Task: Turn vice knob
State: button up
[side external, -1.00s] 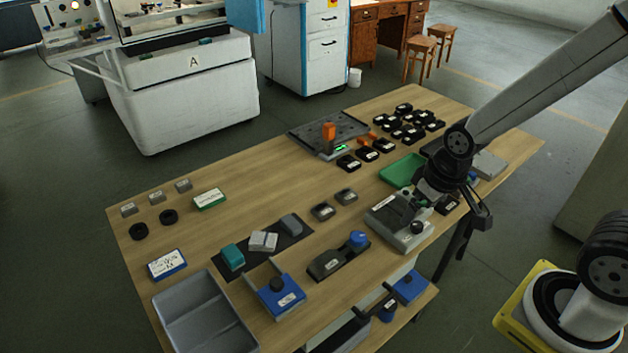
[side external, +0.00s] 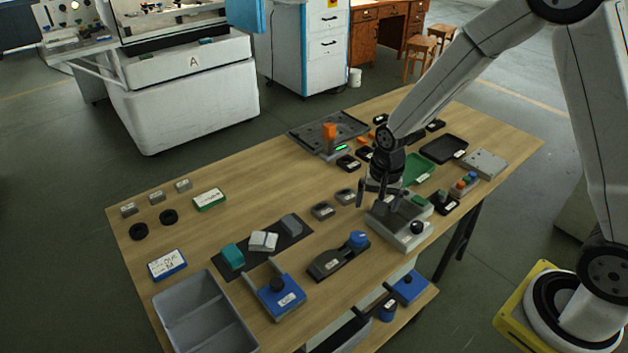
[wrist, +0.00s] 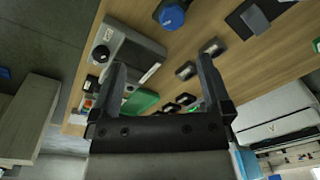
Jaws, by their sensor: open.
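My gripper (side external: 373,201) is open and empty, above the table beside the left end of a grey box (side external: 397,236) with a black knob (side external: 417,228). Its two spread fingers also show in the wrist view (wrist: 160,64). A dark, long fixture (side external: 328,265) with a round blue knob (side external: 358,239) stands left of and nearer than the gripper. The blue knob also shows at the top of the wrist view (wrist: 172,16). A blue block (side external: 283,302) with a black knob (side external: 277,285) stands further left. I cannot tell for certain which is the vice knob. The gripper touches none of them.
Two small dark blocks (side external: 323,211) lie left of the gripper. A green tray (side external: 421,168) and a black tray (side external: 444,149) lie behind it. A grey bin (side external: 205,315) is front left.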

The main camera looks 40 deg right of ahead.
aim_at(358, 236)
jog(key=w+f+m, duration=0.1)
jog(key=f+m, duration=0.1)
jog(key=w+f+m, duration=0.1)
jog(key=w+f, duration=0.1)
jog(key=w+f+m+g, duration=0.1)
jog(key=f+m, duration=0.1)
jog(key=f, duration=0.1)
jog(key=shift+w+d+f+m, duration=0.1)
jog(key=shift+w+d+m, duration=0.15)
jog(key=shift+m, duration=0.05)
jog(key=shift+f, duration=3.85)
jog(key=c, duration=1.3)
